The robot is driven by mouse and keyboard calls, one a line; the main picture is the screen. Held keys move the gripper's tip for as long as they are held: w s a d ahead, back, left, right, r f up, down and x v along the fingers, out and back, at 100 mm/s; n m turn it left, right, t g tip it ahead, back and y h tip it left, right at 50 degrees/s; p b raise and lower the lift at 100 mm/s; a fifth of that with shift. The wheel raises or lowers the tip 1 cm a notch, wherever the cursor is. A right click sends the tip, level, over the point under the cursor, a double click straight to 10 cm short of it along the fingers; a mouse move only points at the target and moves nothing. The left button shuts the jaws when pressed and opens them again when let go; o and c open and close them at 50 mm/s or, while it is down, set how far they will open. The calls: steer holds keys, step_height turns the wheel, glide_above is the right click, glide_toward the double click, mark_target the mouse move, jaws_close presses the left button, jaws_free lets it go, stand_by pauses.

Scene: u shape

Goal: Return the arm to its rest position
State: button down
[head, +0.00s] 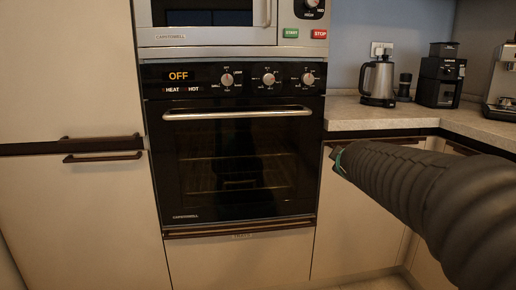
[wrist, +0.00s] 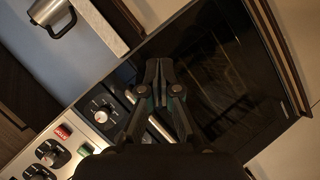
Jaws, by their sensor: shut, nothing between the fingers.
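My gripper (wrist: 158,72) shows in the wrist view with its two fingertips together and nothing between them. In the head view my dark, ribbed arm comes in from the right and ends in front of the cabinet right of the oven; the fingers are mostly hidden there. The black oven (head: 240,165) has its door shut, with a silver handle (head: 238,114) across the top. Its display (head: 178,76) reads OFF. The oven front also shows in the wrist view (wrist: 235,85), behind the fingers. I cannot tell the exact gap between fingers and oven.
A microwave (head: 215,20) sits above the oven. A kettle (head: 379,80), a black coffee grinder (head: 440,76) and an espresso machine (head: 502,80) stand on the counter (head: 385,115) at the right. Cabinet handles (head: 103,157) stick out at the left. The floor is mostly out of view.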

steer(key=s+f+m+g, duration=0.55)
steer(key=s+f, duration=0.45)
steer(key=s, duration=0.4)
steer(key=s+a+f+m+g+y, duration=0.1)
steer(key=s+a+f+m, duration=0.1)
steer(key=s, duration=0.7)
steer(key=s+a+f+m+g+y, duration=0.1)
steer(key=s+a+f, duration=0.3)
steer(key=s, duration=0.6)
steer(key=shift+a+f+m+y, duration=0.35)
steer(key=shift+a+m+y, duration=0.15)
steer(key=shift+a, duration=0.7)
steer(key=shift+s, duration=0.1)
